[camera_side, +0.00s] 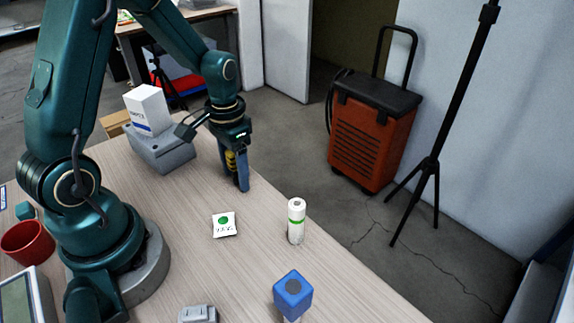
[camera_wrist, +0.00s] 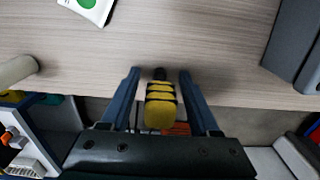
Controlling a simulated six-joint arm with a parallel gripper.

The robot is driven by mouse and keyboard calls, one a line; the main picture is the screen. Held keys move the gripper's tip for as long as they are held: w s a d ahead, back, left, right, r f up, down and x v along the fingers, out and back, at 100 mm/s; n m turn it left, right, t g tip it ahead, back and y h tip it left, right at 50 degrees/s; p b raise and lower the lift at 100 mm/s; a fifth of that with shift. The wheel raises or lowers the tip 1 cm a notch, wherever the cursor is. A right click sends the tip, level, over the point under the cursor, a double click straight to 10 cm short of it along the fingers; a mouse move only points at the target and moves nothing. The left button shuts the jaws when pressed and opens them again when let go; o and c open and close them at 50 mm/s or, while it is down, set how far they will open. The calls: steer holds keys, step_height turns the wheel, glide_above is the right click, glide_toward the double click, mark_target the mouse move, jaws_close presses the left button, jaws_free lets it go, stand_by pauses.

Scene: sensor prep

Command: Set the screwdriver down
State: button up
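The screwdriver (camera_wrist: 160,106) has a yellow handle with black bands. It also shows in the side view (camera_side: 230,161), beside a blue finger. My gripper (camera_wrist: 159,73) is over the table near its far edge, fingers pointing down. In the wrist view the handle is between the two blue fingers, with a visible gap on each side, so the gripper looks open around it. The shaft is hidden; I cannot tell whether the screwdriver touches the table (camera_side: 188,200).
A grey case (camera_side: 163,149) with a white box (camera_side: 148,110) is to the left of the gripper. The table edge is close by.

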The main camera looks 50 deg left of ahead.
steer(key=shift+r, duration=0.1)
step_height(320, 180, up, 12)
steer(key=shift+s+d+r, duration=0.1)
steer(key=shift+d+r, duration=0.1)
steer(key=shift+r, duration=0.05)
steer(key=s+d+r+t, duration=0.2)
steer(key=s+d+t, duration=0.3)
steer(key=s+d, duration=0.3)
steer(key=shift+s+r+t, duration=0.3)
steer(key=shift+s+r, duration=0.05)
steer(key=shift+s, duration=0.15)
